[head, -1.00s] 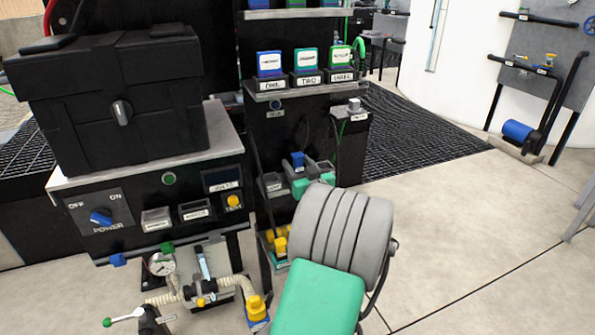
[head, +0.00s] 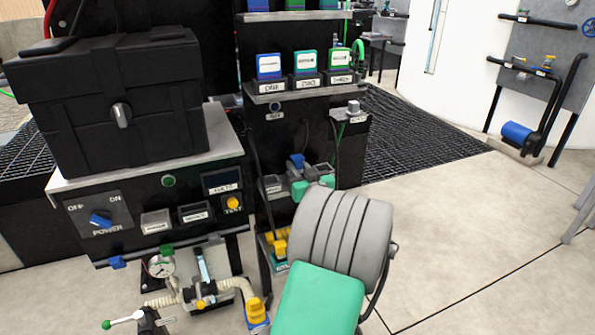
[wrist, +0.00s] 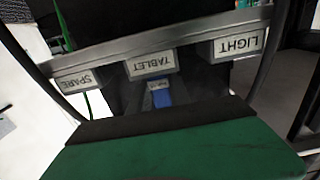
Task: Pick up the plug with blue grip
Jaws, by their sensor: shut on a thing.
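The plug with blue grip (head: 297,160) stands at the black panel beside the shelf stand, among grey labelled sockets. In the wrist view its blue grip (wrist: 162,98) shows below the TABLET label, with a small pale tag on it. My gripper (head: 308,182) is at the plug, its green parts right up against it, and is shut on it. My grey and green arm hides part of the jaws in the head view. In the wrist view my green gripper body (wrist: 180,152) covers the lower half and hides the fingertips and the plug's lower end.
Labelled sockets SPARE (wrist: 80,82), TABLET (wrist: 151,65) and LIGHT (wrist: 237,45) line the panel edge. Dark cables hang nearby. Yellow plugs (head: 280,245) sit lower down. A bench with a black case (head: 110,100) stands left. Floor at right is open.

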